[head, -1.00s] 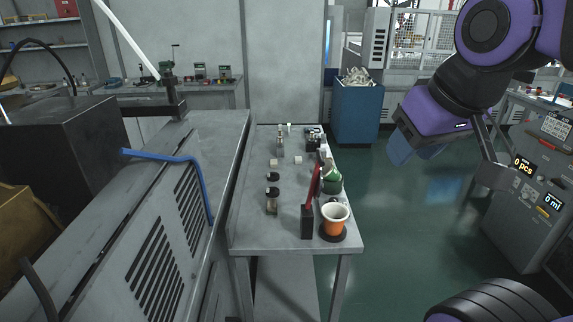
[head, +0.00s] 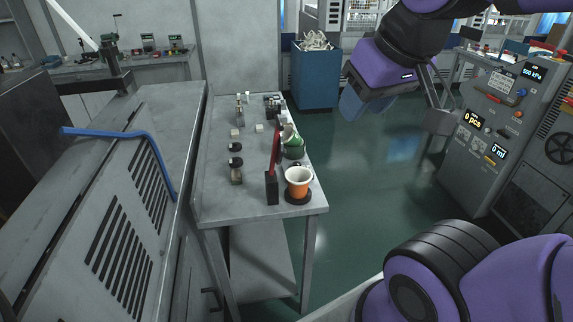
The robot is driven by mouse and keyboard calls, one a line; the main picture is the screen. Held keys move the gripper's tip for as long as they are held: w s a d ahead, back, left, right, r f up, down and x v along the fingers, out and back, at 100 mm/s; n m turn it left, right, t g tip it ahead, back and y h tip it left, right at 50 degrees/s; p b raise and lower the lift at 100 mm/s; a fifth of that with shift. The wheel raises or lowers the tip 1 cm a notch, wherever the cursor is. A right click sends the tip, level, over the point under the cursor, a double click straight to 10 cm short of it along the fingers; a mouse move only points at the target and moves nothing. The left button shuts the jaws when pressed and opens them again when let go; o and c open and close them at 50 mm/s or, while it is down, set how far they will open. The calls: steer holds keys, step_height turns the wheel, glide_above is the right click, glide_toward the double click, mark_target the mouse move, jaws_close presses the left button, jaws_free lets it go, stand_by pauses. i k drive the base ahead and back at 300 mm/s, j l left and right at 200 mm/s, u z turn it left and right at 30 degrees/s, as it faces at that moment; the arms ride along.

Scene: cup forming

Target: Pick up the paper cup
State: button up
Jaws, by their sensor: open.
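The orange paper cup (head: 298,186) with a white rim stands upright on a dark round base (head: 298,198) at the near right corner of the grey table. A green and white cup (head: 292,150) lies tilted just behind it. My gripper (head: 398,112) is to the right of the table, over the open floor, and apart from the cup. It is empty. One bluish finger pad and one grey finger show, with a gap between them.
A red upright piece in a black holder (head: 271,188) stands close to the left of the cup. Small bottles and white blocks (head: 235,133) stand farther back. A blue bin (head: 316,76) is behind the table. A control console (head: 485,135) is at right.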

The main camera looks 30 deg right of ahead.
mark_target(298, 178)
steer(key=l, duration=0.4)
steer(key=i+l, duration=0.15)
steer(key=l, duration=0.3)
steer(key=l+u, duration=0.35)
steer(key=l, duration=0.65)
steer(key=l+u, duration=0.3)
steer(key=l, duration=0.75)
steer(key=u, duration=0.55)
